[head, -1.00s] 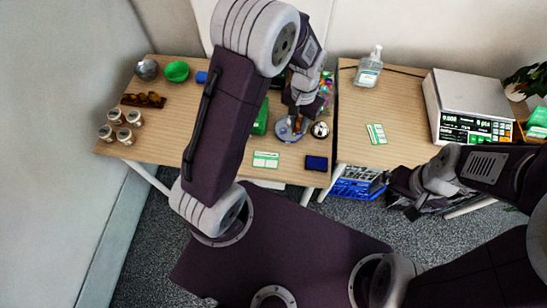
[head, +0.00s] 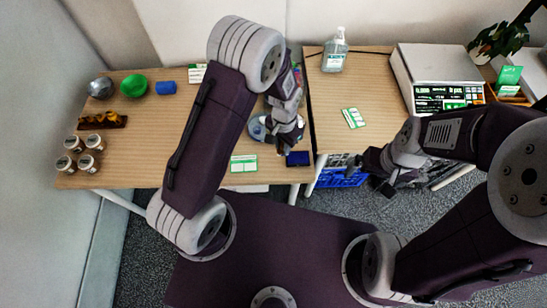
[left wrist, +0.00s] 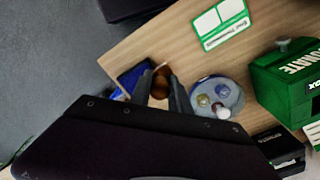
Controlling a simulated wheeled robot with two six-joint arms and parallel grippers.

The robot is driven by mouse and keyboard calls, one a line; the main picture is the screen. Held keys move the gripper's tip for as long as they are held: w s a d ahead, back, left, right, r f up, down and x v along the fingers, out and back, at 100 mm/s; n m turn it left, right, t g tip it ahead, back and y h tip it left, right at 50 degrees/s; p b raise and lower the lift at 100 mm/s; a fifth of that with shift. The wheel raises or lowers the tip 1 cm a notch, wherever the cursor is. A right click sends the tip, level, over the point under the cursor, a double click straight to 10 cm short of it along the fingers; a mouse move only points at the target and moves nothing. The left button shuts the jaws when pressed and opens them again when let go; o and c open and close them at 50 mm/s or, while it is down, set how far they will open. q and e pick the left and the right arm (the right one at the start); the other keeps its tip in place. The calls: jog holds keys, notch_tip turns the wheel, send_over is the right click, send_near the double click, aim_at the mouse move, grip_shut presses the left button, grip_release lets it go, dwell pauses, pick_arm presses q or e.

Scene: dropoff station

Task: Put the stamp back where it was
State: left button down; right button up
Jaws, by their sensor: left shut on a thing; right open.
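My left gripper (head: 287,148) is shut on the stamp, just left of the dark blue ink pad (head: 298,158) near the front edge of the left table. In the left wrist view the stamp's brown round handle (left wrist: 160,82) shows between the fingertips, with the ink pad (left wrist: 132,76) beside and partly behind them. The stamp's lower end is hidden, so I cannot tell whether it touches anything. My right gripper (head: 380,175) is open and empty in front of the right table.
A round blue-grey dish (head: 256,128) with small items lies left of my left gripper. A green donation box (left wrist: 285,88) and a green-white card (left wrist: 221,22) show in the left wrist view. Several jars (head: 88,152) stand at far left. A scale (head: 440,70) stands right.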

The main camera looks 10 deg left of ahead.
pick_arm(q)
jog(key=s+a+f, duration=0.2)
jog(key=shift+a, duration=0.4)
jog(key=shift+f, duration=2.2)
jog(key=c, duration=1.2)
grip_release()
notch_tip(320, 180, up, 12)
jog(key=s+a+r+n+t, duration=0.1)
jog(key=s+a+r+n, duration=0.5)
jog(key=s+a+r, duration=0.1)
jog(key=shift+s+r+p, duration=0.2)
jog(key=shift+s+p, duration=0.1)
jog(key=shift+s, duration=0.35)
